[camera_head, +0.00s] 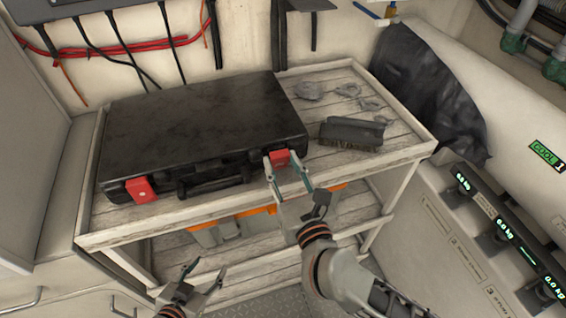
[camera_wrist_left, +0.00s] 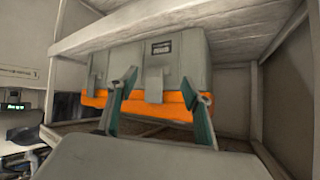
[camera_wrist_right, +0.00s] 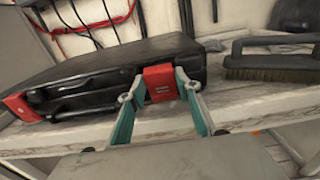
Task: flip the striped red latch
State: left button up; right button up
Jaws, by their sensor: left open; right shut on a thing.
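A black case (camera_head: 205,125) lies closed on the top shelf of a pale wooden rack. It has two red latches on its front edge, a left latch (camera_head: 142,190) and a right latch (camera_head: 279,157). The right latch also shows in the right wrist view (camera_wrist_right: 159,82), with small light marks; I cannot make out clear stripes on either. My right gripper (camera_head: 282,162) is at the right latch, its fingers on either side of it and shut on it. My left gripper (camera_head: 205,268) is open and empty, low in front of the rack, away from the case.
A dark brush (camera_head: 350,133) and grey crumpled scraps (camera_head: 310,90) lie right of the case. A grey and orange box (camera_wrist_left: 180,60) stands on the lower shelf, before my left gripper. The case's black handle (camera_head: 212,180) lies between the latches. Cables hang behind.

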jog(key=shift+w+r+g+p, duration=0.25)
jog(key=shift+r+p, duration=0.3)
jog(key=shift+p, duration=0.6)
jog(key=shift+w+a+g+h, duration=0.1)
jog(key=shift+w+g+h, duration=0.25)
jog(key=shift+g, duration=0.2)
jog(key=shift+r+g, duration=0.1)
jog(key=shift+g, duration=0.3)
jog(key=shift+w+a+g, duration=0.1)
jog(key=shift+w+g, duration=0.1)
jog(key=shift+g, duration=0.2)
pick_arm(q)
jog(key=shift+s+a+r+y, duration=0.2)
jog(key=shift+s+a, duration=0.1)
jog(key=shift+a, duration=0.1)
jog(key=shift+s+a+r+y, duration=0.2)
jog(key=shift+s+a, duration=0.1)
jog(key=shift+a, duration=0.1)
pick_arm(e)
jog(key=o, duration=1.1)
pick_arm(q)
jog(key=shift+w+a, duration=0.2)
jog(key=shift+a, duration=0.05)
jog(key=shift+s+a, duration=0.1)
